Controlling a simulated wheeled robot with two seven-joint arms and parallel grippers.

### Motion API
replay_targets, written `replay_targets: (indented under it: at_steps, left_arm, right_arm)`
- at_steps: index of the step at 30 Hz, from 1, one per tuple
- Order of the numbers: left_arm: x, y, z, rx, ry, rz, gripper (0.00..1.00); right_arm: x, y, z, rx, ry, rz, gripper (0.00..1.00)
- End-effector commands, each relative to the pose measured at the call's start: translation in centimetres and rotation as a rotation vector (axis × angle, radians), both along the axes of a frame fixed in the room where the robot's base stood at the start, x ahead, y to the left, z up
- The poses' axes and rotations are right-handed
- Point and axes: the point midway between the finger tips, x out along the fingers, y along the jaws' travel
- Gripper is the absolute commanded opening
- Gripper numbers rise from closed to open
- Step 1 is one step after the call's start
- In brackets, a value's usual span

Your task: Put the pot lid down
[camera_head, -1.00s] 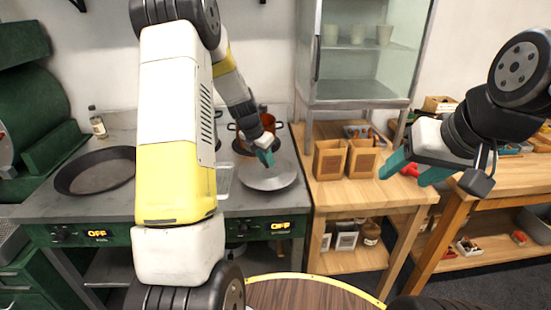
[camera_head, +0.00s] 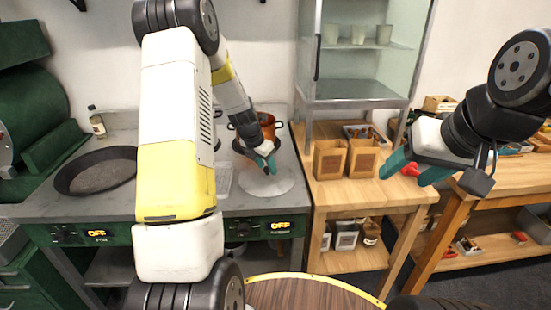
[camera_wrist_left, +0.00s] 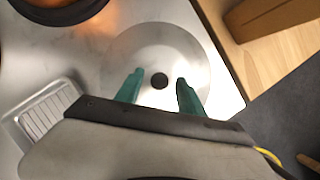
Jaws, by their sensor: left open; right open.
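The pot lid (camera_head: 268,184) is a round pale metal disc lying flat on the grey counter, in front of the copper pot. In the left wrist view the lid (camera_wrist_left: 190,62) has a dark round knob (camera_wrist_left: 159,80) at its centre. My left gripper (camera_head: 265,171) is over the lid. Its teal fingers (camera_wrist_left: 158,90) are spread on either side of the knob, with gaps between, so it holds nothing.
The copper pot (camera_head: 268,126) stands behind the lid. A black pan (camera_head: 97,171) is on the counter at the left. A small metal tray (camera_wrist_left: 40,110) lies beside the lid. Two brown bags (camera_head: 346,159) stand on the wooden table (camera_head: 350,193) to the right.

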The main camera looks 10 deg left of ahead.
Motion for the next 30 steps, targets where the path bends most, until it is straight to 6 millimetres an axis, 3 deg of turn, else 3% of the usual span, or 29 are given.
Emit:
replay_targets:
  at_steps: [5,15,23,26,30]
  left_arm:
    - [-0.6,0.5,2.1,0.002,-0.004,0.002,0.46]
    - [-3.0,1.7,8.7,0.0,-0.005,0.0,0.46]
    - [-4.1,2.0,11.4,0.006,-0.008,-0.02,0.46]
    - [-5.4,1.5,13.2,0.044,-0.045,-0.135,0.46]
    - [-9.4,-0.2,17.7,0.176,-0.155,-0.503,0.46]
  right_arm:
    - [0.0,0.0,0.0,0.0,0.0,0.0,0.58]
    - [0.0,0.0,0.0,0.0,0.0,0.0,0.58]
    - [0.0,0.0,0.0,0.0,0.0,0.0,0.58]
    - [0.0,0.0,0.0,0.0,0.0,0.0,0.58]
    - [0.0,0.0,0.0,0.0,0.0,0.0,0.58]
